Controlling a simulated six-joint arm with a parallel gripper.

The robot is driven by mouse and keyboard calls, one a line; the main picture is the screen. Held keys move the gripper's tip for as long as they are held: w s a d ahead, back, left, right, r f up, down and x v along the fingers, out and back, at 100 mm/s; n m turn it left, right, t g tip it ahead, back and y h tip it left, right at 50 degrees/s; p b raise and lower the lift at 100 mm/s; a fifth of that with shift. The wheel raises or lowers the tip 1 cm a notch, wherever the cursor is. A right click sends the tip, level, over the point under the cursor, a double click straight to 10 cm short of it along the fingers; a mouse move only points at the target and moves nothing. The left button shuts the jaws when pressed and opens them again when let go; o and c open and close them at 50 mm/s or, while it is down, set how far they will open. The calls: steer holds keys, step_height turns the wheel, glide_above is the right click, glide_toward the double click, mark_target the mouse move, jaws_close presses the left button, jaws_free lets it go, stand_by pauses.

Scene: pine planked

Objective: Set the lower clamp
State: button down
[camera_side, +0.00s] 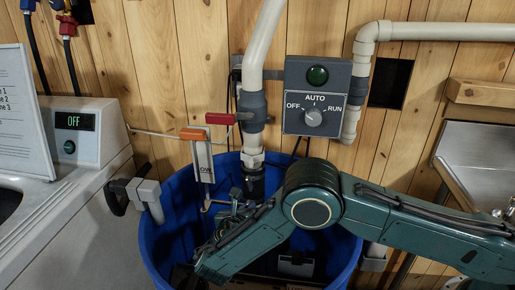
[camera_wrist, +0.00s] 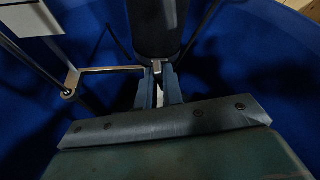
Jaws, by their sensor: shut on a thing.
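A pale pipe (camera_side: 262,50) comes down into a blue barrel (camera_side: 178,222) and ends in a black rubber sleeve (camera_side: 254,184). The sleeve also shows as a dark cylinder at the top of the wrist view (camera_wrist: 157,28). My gripper (camera_side: 240,208) is inside the barrel by the sleeve's lower part. In the wrist view my gripper (camera_wrist: 158,80) is shut on a small bright metal piece at the sleeve's lower edge, apparently the lower clamp (camera_wrist: 157,67). The clamp's band is mostly hidden in shadow.
A white float bracket with an orange lever (camera_side: 194,134) hangs left of the pipe; its rod (camera_wrist: 112,70) passes close left of my gripper. A red valve handle (camera_side: 220,118) is above. A control box (camera_side: 313,95) reads OFF, AUTO, RUN. A grey machine (camera_side: 70,215) stands left.

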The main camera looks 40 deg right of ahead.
steer(key=c, duration=1.5)
jaws_free()
steer(key=shift+c, duration=0.2)
steer(key=v, duration=1.4)
steer(key=shift+d, duration=0.1)
